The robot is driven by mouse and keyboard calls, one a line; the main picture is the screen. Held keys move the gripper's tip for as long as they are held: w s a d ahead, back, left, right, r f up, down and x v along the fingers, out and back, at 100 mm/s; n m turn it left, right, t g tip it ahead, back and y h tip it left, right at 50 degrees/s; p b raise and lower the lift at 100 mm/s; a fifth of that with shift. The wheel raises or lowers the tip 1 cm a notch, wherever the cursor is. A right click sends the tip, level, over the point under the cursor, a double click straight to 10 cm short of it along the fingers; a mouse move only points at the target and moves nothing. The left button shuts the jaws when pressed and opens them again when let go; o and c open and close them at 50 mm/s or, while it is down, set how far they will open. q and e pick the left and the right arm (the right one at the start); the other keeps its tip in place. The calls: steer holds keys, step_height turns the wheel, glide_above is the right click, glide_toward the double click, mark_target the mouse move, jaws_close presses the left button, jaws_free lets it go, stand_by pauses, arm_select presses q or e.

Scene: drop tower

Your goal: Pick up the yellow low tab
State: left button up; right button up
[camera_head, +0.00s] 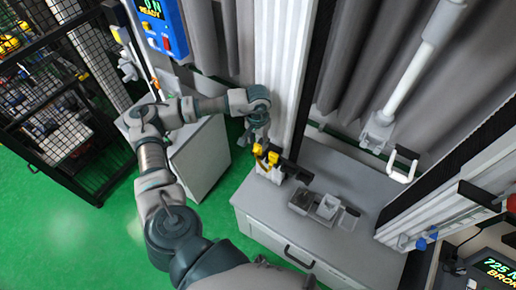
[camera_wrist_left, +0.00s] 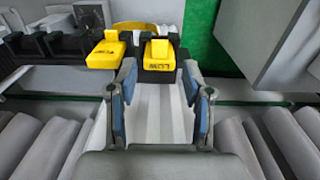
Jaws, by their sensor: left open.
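Two yellow tabs sit on a black bracket on the pale column. In the left wrist view, one tab with lettering that seems to read LOW (camera_wrist_left: 160,54) is straight beyond the fingers. The other yellow tab (camera_wrist_left: 105,52) is to its left, its lettering too small to read surely. In the head view the yellow tabs (camera_head: 272,158) show small at the foot of the column. My left gripper (camera_wrist_left: 160,90) is open and empty, its two blue-padded fingers short of the tab and either side of its line. It also shows in the head view (camera_head: 250,138). My right gripper is out of view.
A grey bench (camera_head: 345,240) with a drawer stands below the column, with small grey parts (camera_head: 325,207) on top. A blue display box (camera_head: 162,25) hangs upper left. A black mesh fence (camera_head: 55,120) stands at the left. Green floor is clear at lower left.

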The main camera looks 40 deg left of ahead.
mark_target(258, 145)
arm_select(q)
steer(key=shift+w+f+p, duration=0.2)
steer(key=shift+f+p, duration=0.15)
steer(key=shift+f, duration=1.55)
steer(key=c, duration=0.7)
steer(key=shift+r, duration=0.5)
steer(key=shift+s+d+r+b, duration=0.1)
steer(key=shift+s+r+b, duration=0.25)
steer(key=shift+r, duration=0.25)
steer(key=shift+s+d+r+b, duration=0.1)
steer(key=shift+s+r+b, duration=0.1)
steer(key=shift+r+b, duration=0.3)
steer(key=shift+s+d+r+b, duration=0.3)
steer(key=shift+s+d+b, duration=0.35)
steer(key=shift+s, duration=1.75)
steer(key=shift+s+d+r+b, duration=0.4)
steer(key=shift+s+d, duration=0.4)
steer(key=shift+s, duration=1.55)
steer(key=shift+s+d+r+b, duration=0.25)
steer(key=shift+s+d+b, duration=0.4)
steer(key=shift+s, duration=1.75)
